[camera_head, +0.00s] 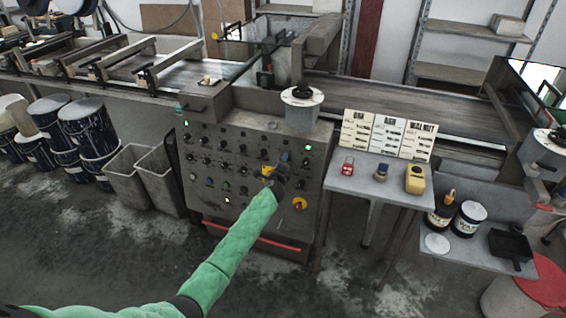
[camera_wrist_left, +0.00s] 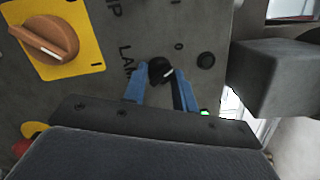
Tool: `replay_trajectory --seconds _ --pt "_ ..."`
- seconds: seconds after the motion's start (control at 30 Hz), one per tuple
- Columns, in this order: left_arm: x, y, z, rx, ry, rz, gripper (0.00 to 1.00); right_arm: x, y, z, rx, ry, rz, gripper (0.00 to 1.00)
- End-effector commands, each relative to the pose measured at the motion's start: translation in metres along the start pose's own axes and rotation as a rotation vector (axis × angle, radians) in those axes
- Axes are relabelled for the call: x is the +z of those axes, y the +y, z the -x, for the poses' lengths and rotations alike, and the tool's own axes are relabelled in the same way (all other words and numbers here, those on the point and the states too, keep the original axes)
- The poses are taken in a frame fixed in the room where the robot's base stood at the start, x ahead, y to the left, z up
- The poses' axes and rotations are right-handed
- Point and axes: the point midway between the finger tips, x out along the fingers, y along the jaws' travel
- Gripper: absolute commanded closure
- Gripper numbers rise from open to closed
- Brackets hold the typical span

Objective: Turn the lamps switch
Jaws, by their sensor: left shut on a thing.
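The control panel (camera_head: 214,165) stands at the center of the head view with rows of black knobs. My left gripper (camera_head: 272,172) is at the panel's right part, in its middle rows. In the left wrist view, the lamps switch (camera_wrist_left: 160,70) is a black round knob with a white mark, beside lettering that starts "LA". The blue fingers of my left gripper (camera_wrist_left: 163,88) are shut on this knob, one on each side. In the head view the gripper hides the knob. My right gripper is not in view.
A yellow plate with an orange rotary switch (camera_wrist_left: 47,40) is close to the left in the wrist view. A grey block (camera_wrist_left: 278,78) juts out at right. A side table (camera_head: 352,182) with small bottles stands right of the panel; grey bins (camera_head: 128,178) stand left.

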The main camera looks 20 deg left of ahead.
Motion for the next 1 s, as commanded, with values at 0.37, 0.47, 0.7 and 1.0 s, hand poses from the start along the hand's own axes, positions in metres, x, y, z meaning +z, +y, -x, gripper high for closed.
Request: replay_trajectory --seconds 0.37,0.47,0.7,1.0 --pt "0.001 0.001 0.0 0.001 -0.001 0.004 0.7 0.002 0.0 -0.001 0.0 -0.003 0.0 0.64" --pt "0.001 0.001 0.0 0.001 -0.001 0.003 0.51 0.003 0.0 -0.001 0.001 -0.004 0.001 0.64" --pt "0.0 0.0 0.0 0.001 0.0 0.003 0.51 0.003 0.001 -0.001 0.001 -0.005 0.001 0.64" --pt "0.0 0.002 0.024 0.0 0.001 0.001 0.51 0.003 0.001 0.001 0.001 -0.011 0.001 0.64"
